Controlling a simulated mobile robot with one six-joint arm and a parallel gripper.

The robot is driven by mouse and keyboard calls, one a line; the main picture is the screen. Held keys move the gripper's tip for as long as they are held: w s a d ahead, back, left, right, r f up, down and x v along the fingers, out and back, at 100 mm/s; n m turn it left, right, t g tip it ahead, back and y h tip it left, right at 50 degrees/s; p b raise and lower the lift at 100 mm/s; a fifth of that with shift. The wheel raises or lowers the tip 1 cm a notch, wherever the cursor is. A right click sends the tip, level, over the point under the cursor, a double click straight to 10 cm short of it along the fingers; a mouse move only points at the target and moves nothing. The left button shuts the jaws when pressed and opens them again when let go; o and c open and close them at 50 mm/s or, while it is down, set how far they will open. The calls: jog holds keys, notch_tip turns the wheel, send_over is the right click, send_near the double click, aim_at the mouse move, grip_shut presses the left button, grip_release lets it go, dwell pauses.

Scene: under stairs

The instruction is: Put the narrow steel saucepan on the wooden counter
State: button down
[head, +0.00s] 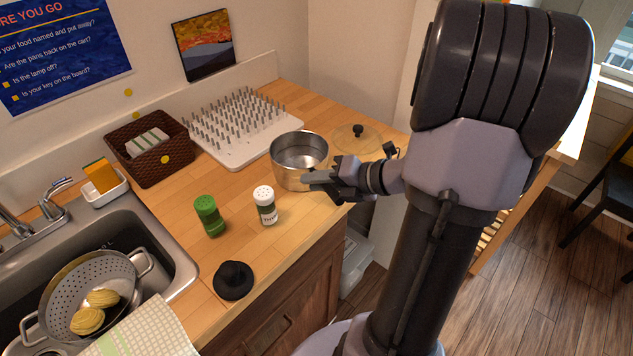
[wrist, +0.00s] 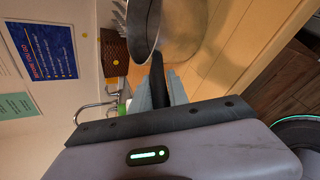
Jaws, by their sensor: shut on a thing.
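The narrow steel saucepan (head: 283,176) is upright at the right part of the wooden counter (head: 160,205) in the head view. It also shows at the top of the wrist view (wrist: 185,35), with its dark handle (wrist: 157,72) running toward my gripper. My gripper (head: 318,180) is at the pan's right front side, shut on the handle; it shows in the wrist view too (wrist: 160,92). The handle is mostly hidden by the fingers in the head view. I cannot tell whether the pan's base touches the counter.
A glass lid (head: 372,143) lies close behind the pan. A white peg rack (head: 235,155) and brown basket (head: 135,168) stand behind. A green shaker (head: 209,216), white-topped shaker (head: 265,206) and black round object (head: 233,281) occupy the front. The sink (head: 170,265) holds a colander (head: 75,285).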

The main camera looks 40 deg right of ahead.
jog(key=c, duration=1.3)
grip_release()
jog(key=shift+r, duration=0.2)
jog(key=p+v, duration=0.5)
jog(key=v, duration=0.7)
jog(key=shift+f, duration=0.1)
